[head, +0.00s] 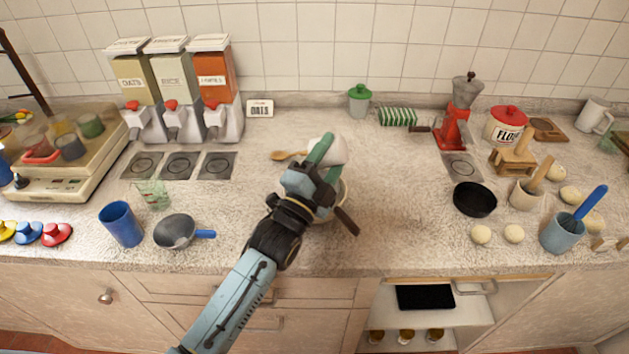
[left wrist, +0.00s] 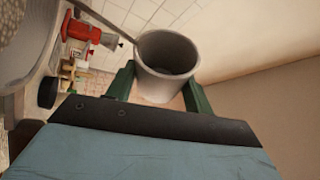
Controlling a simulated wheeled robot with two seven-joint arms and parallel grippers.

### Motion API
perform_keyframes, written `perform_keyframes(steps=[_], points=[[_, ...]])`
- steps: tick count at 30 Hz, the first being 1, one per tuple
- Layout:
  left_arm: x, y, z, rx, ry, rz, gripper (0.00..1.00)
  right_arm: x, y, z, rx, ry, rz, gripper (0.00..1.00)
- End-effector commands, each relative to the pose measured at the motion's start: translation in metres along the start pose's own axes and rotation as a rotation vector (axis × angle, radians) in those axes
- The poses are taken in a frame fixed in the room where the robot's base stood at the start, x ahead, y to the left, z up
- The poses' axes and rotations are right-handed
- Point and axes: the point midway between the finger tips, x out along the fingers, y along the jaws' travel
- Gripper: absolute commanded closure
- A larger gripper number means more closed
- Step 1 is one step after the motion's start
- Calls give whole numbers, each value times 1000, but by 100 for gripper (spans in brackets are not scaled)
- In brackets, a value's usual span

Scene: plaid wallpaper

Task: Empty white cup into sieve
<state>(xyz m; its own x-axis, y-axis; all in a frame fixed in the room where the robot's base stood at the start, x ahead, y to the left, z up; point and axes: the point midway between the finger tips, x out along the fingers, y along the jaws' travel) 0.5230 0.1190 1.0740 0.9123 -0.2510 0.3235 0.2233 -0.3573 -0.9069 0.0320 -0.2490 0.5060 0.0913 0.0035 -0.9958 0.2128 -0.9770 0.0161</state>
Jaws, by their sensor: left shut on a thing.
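My left gripper (head: 328,160) is shut on the white cup (head: 341,150), with a green finger on either side of it. In the left wrist view the cup (left wrist: 167,62) shows its open mouth and a grey inside; I cannot make out any contents. The wrist view is rolled, and the cup appears tilted. A bowl (head: 341,196) stands below the gripper, mostly hidden by it. A brown handle (head: 347,221) sticks out there toward the front right. In the left wrist view a mesh sieve (left wrist: 25,40) is at the left edge, beside the cup. My right gripper is not in view.
A wooden spoon (head: 288,155) lies just left of the cup. A blue cup (head: 121,224), a glass (head: 154,195) and a blue-handled grey pan (head: 175,231) stand at the left. A black pan (head: 474,199) and a red grinder (head: 456,125) stand at the right.

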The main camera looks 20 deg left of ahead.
Motion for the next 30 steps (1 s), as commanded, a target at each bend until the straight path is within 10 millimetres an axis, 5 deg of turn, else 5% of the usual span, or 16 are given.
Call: perform_keyframes(steps=[25,30], points=[[-1,-5,5,-144,-34,-60,74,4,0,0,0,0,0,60],[2,0,-4,122,33,47,74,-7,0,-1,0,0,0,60]])
